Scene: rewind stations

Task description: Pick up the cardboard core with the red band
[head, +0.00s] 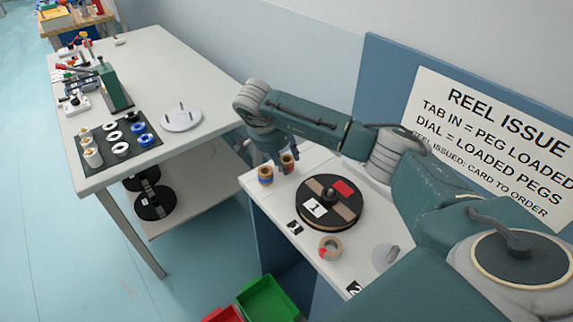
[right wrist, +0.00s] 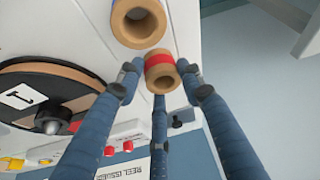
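The cardboard core with the red band (right wrist: 160,73) shows in the right wrist view between the tips of my right gripper (right wrist: 160,82). The fingertips are close on both sides of it, with a third finger below. I cannot tell whether they press on it. In the head view this core (head: 288,162) is at the back left of the white station top, under my right gripper (head: 283,166). A second core with a blue band (head: 265,175) stands just to its left; it also shows in the right wrist view (right wrist: 138,22). My left gripper is not in view.
A black reel (head: 345,214) labelled 1 lies close to the cores. Green (head: 266,300) and red bins stand below. Another white table (head: 160,60) holds spools and tools; floor lies between.

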